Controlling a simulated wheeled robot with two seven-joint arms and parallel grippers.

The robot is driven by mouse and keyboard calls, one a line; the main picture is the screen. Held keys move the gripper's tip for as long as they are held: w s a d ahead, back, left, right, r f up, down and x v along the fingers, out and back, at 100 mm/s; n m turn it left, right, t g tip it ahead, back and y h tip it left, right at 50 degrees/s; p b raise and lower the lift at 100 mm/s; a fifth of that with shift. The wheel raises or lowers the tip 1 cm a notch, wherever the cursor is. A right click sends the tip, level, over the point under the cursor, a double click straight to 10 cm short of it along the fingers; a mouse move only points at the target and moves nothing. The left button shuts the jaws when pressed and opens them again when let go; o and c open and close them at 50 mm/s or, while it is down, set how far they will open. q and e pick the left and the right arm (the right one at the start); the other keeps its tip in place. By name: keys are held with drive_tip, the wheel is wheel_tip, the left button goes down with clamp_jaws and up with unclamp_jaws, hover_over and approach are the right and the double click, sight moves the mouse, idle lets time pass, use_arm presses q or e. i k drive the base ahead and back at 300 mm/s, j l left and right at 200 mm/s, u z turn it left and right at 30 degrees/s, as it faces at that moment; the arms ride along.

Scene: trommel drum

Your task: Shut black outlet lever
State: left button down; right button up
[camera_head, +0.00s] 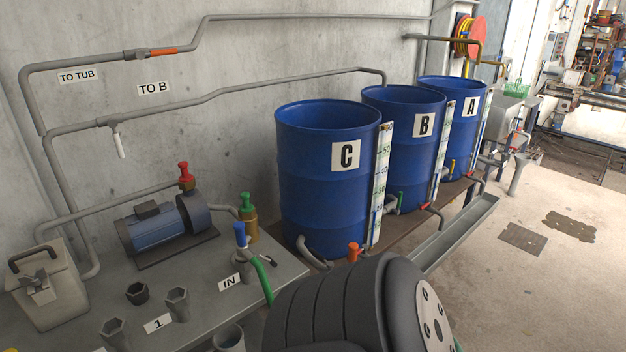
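I cannot pick out a black outlet lever in the head view. Three blue drums stand along the wall, marked C (318,200), B (398,125) and A (462,105). Small coloured handles show near their bases: an orange one (353,252) in front of drum C, a green one (401,197) and a red one (426,206) by drum B, and a yellow one (452,166) near drum A. Lower fittings are partly hidden by a large dark ribbed rounded form at bottom middle. Neither of my grippers is in view.
A grey bench (215,305) at left carries a blue pump (155,232), red, green and blue-topped valves and grey sockets. A white lever (120,145) hangs from the wall pipe. A metal trough (460,232) runs before the drums.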

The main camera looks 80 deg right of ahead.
sight(317, 255)
drive_tip(key=z, duration=2.4)
